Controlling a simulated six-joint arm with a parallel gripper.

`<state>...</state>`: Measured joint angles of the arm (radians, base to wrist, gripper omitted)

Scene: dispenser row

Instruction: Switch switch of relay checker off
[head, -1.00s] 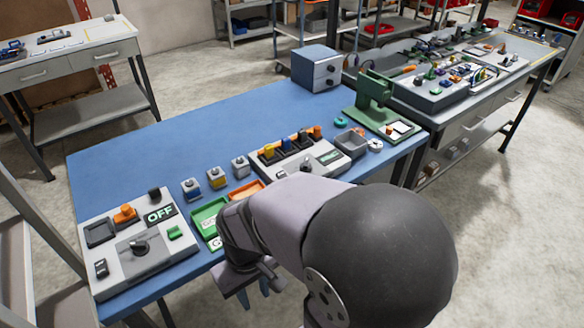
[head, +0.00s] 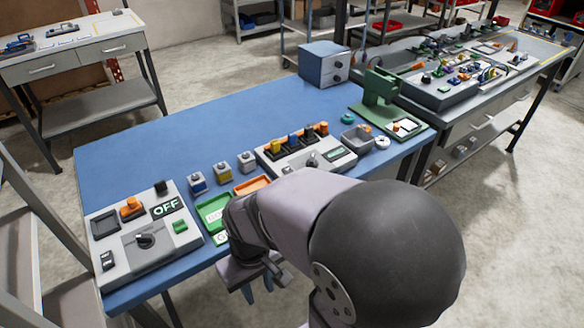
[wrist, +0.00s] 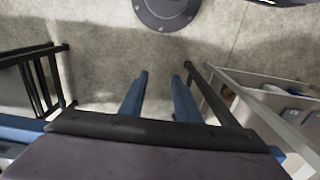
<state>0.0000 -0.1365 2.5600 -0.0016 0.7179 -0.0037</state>
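A light grey control box (head: 143,240) stands at the table's front left corner. It carries a dark display reading OFF (head: 167,207), a black rotary knob (head: 145,241), a small dark rocker switch (head: 107,260), an orange-topped part and a green button. A second grey box (head: 305,162) with coloured blocks and a knob stands further right. I cannot read which box is the relay checker. My gripper (head: 258,290) is in front of the table's front edge, right of the first box and apart from it. In the wrist view its blue fingers (wrist: 159,95) are apart, with nothing between them.
Green (head: 213,208) and orange (head: 252,185) trays and several small blocks (head: 222,173) sit between the boxes. A blue cabinet (head: 324,64) and a green press-like stand (head: 377,92) are further back. The blue table's (head: 170,137) back left is bare.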

